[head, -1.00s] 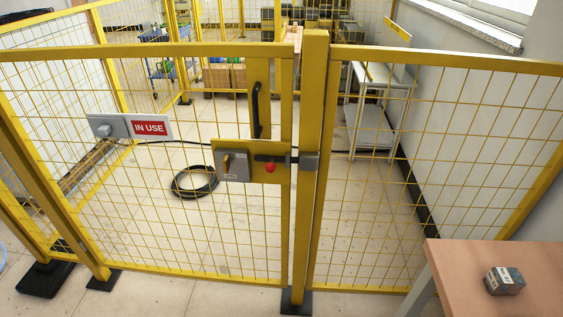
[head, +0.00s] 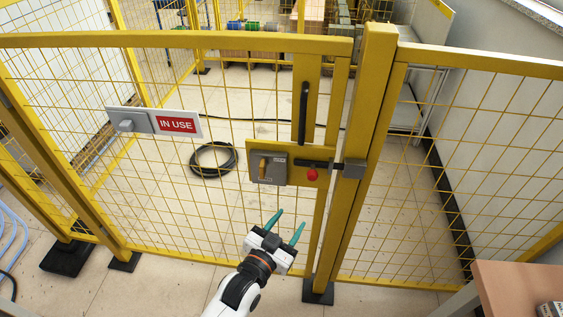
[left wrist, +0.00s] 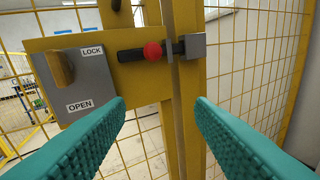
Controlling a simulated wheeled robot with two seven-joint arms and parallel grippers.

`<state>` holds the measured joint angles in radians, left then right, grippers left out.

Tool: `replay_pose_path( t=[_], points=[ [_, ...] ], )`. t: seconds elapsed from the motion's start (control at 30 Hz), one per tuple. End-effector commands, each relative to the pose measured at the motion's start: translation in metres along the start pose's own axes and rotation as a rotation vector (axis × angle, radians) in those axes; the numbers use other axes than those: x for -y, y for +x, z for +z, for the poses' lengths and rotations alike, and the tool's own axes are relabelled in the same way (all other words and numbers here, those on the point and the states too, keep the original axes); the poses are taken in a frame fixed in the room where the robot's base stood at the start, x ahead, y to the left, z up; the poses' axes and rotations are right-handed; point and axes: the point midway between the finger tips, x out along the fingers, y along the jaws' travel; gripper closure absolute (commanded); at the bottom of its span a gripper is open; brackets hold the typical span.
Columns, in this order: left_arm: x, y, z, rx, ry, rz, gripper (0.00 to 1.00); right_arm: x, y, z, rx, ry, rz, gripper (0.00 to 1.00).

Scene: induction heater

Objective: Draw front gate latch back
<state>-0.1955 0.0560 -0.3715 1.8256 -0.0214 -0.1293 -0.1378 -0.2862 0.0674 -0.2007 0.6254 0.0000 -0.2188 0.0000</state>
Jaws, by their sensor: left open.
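The front gate latch is a dark bolt (head: 314,163) with a red knob (head: 312,174) on a yellow plate. Its end reaches a grey keeper (head: 350,168) on the gate post. In the left wrist view the bolt (left wrist: 131,55) and red knob (left wrist: 153,51) sit ahead of the fingers, and the bolt crosses toward the keeper (left wrist: 195,46). Left of it is a grey lock box (head: 268,168) with a yellow handle; its labels LOCK and OPEN read in the left wrist view. My left gripper (head: 285,223) is open and empty, below and in front of the latch, apart from it. My right gripper is out of view.
A yellow mesh fence and gate span the view, with a black vertical handle (head: 303,113) above the latch. A red IN USE sign (head: 176,124) hangs at left. A black cable coil (head: 214,160) lies behind the gate. A table corner (head: 510,285) is at lower right.

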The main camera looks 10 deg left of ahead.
Motion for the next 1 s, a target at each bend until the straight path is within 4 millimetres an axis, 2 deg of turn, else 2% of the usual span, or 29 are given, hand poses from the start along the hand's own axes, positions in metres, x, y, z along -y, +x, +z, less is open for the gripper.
replay_pose_path(
  t=[0.03,0.1,0.17,0.27,0.4,0.7,0.83,1.0],
  points=[
    [-0.001,0.0,0.021,0.039,0.003,0.002,0.51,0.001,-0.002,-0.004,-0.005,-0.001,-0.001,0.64],
    [-0.002,0.0,0.035,0.068,0.006,0.003,0.51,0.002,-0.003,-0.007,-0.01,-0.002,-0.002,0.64],
    [-0.002,0.002,0.041,0.079,0.007,0.004,0.51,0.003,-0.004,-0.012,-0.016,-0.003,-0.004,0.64],
    [-0.002,0.011,0.042,0.081,0.007,0.004,0.51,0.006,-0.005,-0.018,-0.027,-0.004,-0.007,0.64],
    [-0.002,0.036,0.045,0.081,0.007,0.004,0.51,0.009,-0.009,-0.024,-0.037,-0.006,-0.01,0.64],
    [-0.002,0.094,0.048,0.079,0.007,0.004,0.51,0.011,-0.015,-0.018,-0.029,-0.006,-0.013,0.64],
    [-0.002,0.11,0.048,0.078,0.007,0.004,0.51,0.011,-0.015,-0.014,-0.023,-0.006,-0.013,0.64],
    [-0.002,0.118,0.048,0.077,0.007,0.004,0.51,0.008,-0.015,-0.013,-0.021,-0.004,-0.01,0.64]
  ],
)
